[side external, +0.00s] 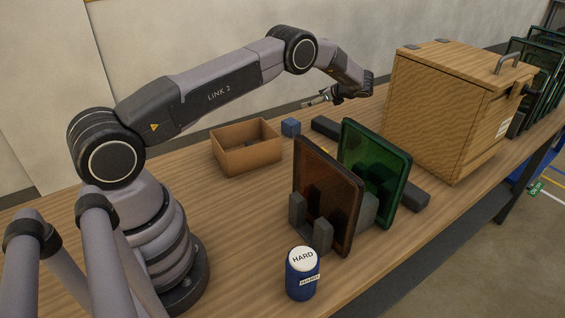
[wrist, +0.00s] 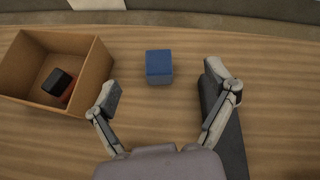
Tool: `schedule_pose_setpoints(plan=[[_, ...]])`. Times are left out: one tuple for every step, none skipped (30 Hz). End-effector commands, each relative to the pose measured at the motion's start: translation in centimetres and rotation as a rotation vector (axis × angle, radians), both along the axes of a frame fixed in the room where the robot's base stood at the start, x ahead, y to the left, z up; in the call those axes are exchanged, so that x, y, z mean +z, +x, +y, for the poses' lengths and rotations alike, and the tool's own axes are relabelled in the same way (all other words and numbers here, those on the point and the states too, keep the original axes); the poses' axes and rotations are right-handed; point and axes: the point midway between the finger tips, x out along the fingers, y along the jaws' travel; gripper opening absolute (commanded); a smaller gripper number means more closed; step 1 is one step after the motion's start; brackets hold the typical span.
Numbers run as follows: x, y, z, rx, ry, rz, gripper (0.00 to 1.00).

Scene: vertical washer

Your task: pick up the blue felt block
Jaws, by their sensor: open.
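The blue felt block (side external: 291,127) is a small cube on the wooden table, just right of the cardboard box in the side view. In the wrist view the blue block (wrist: 159,67) sits upright beyond the fingertips, roughly between their lines. My gripper (wrist: 165,84) is open, with nothing between its fingers. In the side view my gripper (side external: 318,101) hangs in the air above the table, near the block and slightly to its right. The fingers do not touch the block.
An open cardboard box (side external: 246,148) with dark items inside stands left of the block. A dark bar (wrist: 226,130) lies under the right finger. Amber (side external: 328,195) and green (side external: 376,172) panels stand in a rack. A wooden cabinet (side external: 440,110) and a blue HARD canister (side external: 302,279) are also there.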

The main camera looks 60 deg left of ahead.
Motion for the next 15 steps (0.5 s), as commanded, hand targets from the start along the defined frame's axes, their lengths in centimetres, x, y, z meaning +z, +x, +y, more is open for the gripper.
schedule_pose_setpoints(plan=[[-2.9, -0.1, 0.6, -0.02, 0.031, 0.056, 0.85], [-4.1, -0.1, 0.9, -0.034, 0.048, 0.082, 0.85], [-5.5, -0.3, 1.3, -0.047, 0.069, 0.112, 0.85], [-6.3, -0.4, 1.5, -0.057, 0.083, 0.133, 0.85], [-7.1, -0.5, 1.7, -0.064, 0.093, 0.149, 0.85], [-7.9, -0.6, 1.9, -0.073, 0.106, 0.168, 0.85], [-8.4, -0.7, 2.0, -0.078, 0.113, 0.181, 0.85], [-8.8, -0.8, 2.1, -0.082, 0.118, 0.189, 0.85], [-9.1, -0.8, 2.2, -0.086, 0.125, 0.197, 0.85], [-9.4, -0.9, 2.4, -0.087, 0.128, 0.202, 0.85], [-9.6, -1.0, 2.6, -0.089, 0.13, 0.205, 0.85], [-9.8, -1.1, 3.0, -0.088, 0.13, 0.206, 0.85], [-9.9, -1.1, 3.2, -0.088, 0.13, 0.206, 0.85], [-9.9, -1.1, 3.4, -0.088, 0.13, 0.206, 0.85], [-10.0, -1.2, 3.7, -0.089, 0.13, 0.207, 0.85]])
